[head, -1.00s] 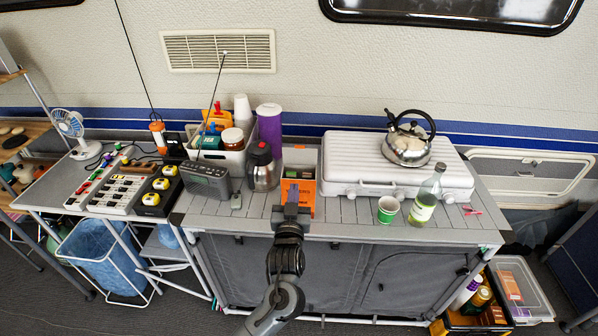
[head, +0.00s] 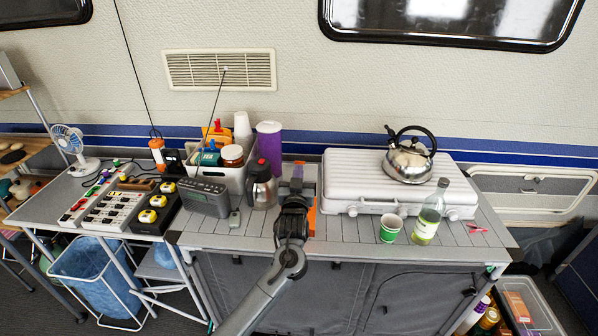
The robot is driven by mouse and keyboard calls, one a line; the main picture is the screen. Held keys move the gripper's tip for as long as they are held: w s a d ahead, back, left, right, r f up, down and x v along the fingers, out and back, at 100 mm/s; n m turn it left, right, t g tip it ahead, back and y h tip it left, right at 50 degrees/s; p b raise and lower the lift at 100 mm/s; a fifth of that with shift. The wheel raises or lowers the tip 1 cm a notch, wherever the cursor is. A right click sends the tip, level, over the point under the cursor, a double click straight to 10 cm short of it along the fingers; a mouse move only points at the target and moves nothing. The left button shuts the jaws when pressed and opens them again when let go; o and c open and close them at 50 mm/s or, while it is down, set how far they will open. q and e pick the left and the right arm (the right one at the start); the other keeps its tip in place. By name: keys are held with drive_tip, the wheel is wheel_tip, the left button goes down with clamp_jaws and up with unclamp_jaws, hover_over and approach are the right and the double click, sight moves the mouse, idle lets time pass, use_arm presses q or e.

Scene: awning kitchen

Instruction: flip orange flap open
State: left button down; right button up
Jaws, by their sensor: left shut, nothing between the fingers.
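My left gripper (head: 297,168) is shut and empty, reaching away from me over the box. I cannot tell whether its fingertips touch the orange flap, and the flap's position is hidden. My right gripper is not in view.
A white case (head: 350,170) with a kettle (head: 409,157) is close on the right. A green cup (head: 390,229) and a bottle (head: 428,217) stand in front of the case.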

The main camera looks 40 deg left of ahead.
use_arm(q)
drive_tip(key=shift+x, duration=0.85)
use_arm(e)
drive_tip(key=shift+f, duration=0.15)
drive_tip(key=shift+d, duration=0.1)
